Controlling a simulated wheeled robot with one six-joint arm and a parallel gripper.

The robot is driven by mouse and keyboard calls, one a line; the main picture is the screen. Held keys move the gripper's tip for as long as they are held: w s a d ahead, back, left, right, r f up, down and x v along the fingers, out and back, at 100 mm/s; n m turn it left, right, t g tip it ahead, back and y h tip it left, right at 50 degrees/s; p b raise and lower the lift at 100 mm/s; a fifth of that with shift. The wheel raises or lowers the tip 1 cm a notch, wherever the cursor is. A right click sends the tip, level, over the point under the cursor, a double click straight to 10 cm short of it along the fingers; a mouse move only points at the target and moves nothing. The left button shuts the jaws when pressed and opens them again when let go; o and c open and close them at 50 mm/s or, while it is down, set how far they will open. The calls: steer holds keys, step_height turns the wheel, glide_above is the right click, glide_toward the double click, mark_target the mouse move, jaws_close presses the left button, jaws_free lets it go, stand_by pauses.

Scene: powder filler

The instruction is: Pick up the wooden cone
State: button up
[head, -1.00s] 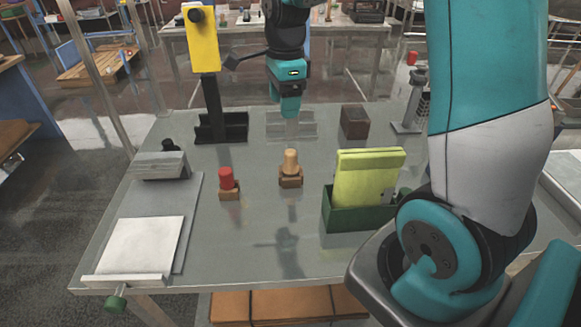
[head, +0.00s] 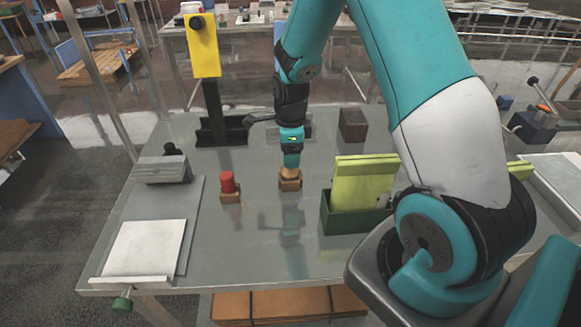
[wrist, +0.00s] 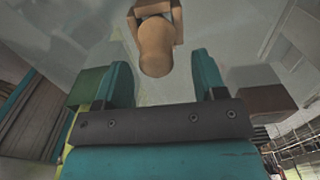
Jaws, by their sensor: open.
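The wooden cone (head: 290,172) stands upright in a small brown wooden holder (head: 290,184) near the middle of the grey table. My gripper (head: 291,163) is right over it and hides most of the cone in the head view. In the wrist view the cone (wrist: 156,48) shows its rounded end, lying ahead of and roughly between the two teal fingers of my gripper (wrist: 160,75). The fingers are spread apart, and nothing is held between them.
A red piece (head: 228,182) in a similar holder stands to the left. A green box (head: 345,221) with yellow-green panels stands to the right. A brown block (head: 353,124) and a yellow-topped black stand (head: 203,50) are behind.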

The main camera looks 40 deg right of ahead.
mark_target(290, 170)
steer(key=shift+s+a+f+p, duration=0.15)
steer(key=shift+f+p, duration=0.55)
steer(key=shift+f, duration=1.55)
steer(key=c, duration=1)
steer(key=shift+r, duration=0.15)
